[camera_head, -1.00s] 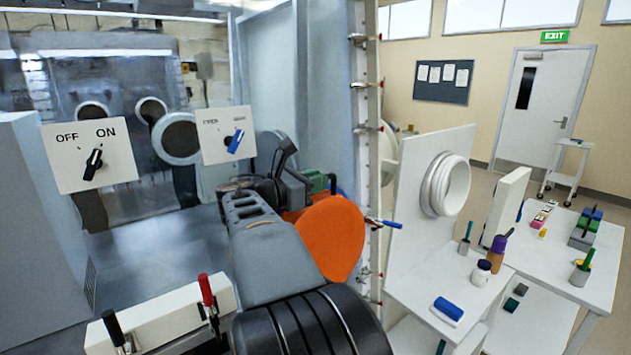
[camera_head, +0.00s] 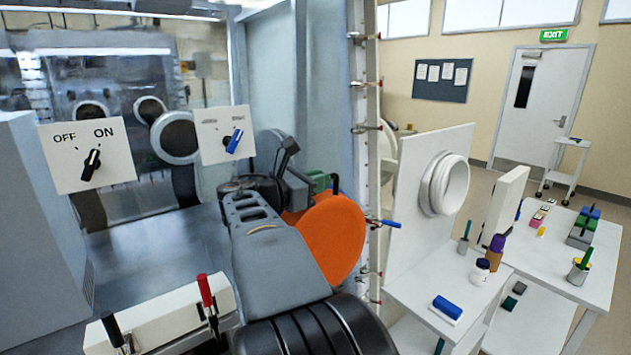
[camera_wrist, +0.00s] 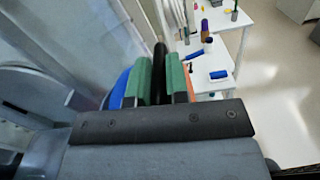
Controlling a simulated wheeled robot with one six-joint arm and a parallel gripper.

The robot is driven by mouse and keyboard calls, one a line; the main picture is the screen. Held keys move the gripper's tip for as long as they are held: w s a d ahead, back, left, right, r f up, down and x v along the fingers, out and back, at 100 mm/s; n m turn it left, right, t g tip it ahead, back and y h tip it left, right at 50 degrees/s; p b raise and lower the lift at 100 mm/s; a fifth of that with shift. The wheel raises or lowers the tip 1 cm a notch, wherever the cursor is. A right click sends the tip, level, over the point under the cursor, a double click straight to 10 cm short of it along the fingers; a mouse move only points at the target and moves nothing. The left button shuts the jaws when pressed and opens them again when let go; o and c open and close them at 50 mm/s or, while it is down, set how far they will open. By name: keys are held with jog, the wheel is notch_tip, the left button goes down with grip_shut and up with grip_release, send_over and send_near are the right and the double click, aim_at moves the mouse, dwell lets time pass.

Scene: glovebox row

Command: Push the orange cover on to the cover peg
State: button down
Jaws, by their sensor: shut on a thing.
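The orange cover (camera_head: 330,240) is a large round disc, upright beside my arm in the head view. My arm hides its left part. In the wrist view only an orange sliver (camera_wrist: 191,90) shows right of my fingers. My gripper (camera_wrist: 160,80) has green finger pads, closed on a narrow black part between them, apparently belonging to the cover. The pads show in the head view as a green patch (camera_head: 319,182) above the cover. A blue rounded thing (camera_wrist: 119,90) shows left of the pads. I cannot pick out the cover peg in either view.
A glovebox wall post with latches (camera_head: 368,120) stands just right of the cover; a blue-handled latch (camera_head: 385,223) sticks out there. Switch panels (camera_head: 88,156) (camera_head: 222,135) are on the left. A white block with red and black handles (camera_head: 160,310) is in front. White tables stand right.

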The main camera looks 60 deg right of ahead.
jog(key=shift+s+a+r+b, duration=0.15)
jog(key=shift+s+a, duration=0.15)
jog(key=shift+s, duration=0.55)
jog(key=shift+s+a+r+b, duration=0.1)
jog(key=shift+s+a, duration=0.2)
jog(key=shift+s, duration=0.6)
jog(key=shift+s+a+r+b, duration=0.15)
jog(key=shift+s+a, duration=0.15)
jog(key=shift+s, duration=0.7)
